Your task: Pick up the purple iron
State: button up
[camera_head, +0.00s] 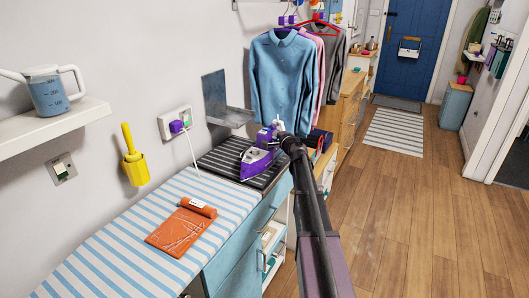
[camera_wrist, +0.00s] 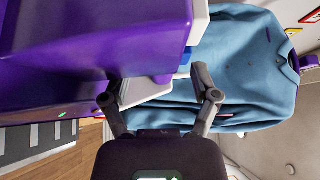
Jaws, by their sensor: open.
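The purple iron (camera_head: 257,160) rests on the dark striped mat (camera_head: 226,161) at the far end of the counter in the head view. My gripper (camera_head: 279,130) is beside its right end, and my arm reaches in from the bottom. In the wrist view the iron's purple body (camera_wrist: 100,40) fills the upper left, very close. My gripper (camera_wrist: 156,84) is open there, with its two fingers apart. A pale and purple part of the iron lies between or just beyond the fingertips. I cannot tell whether they touch it.
A cord runs from the wall socket (camera_head: 175,123). A blue shirt (camera_head: 283,80) hangs behind the iron and shows close in the wrist view (camera_wrist: 245,55). The wooden floor (camera_head: 420,220) is clear at right.

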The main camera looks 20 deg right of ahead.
jog(key=shift+w+a, duration=0.1)
jog(key=shift+w, duration=0.95)
grip_shut()
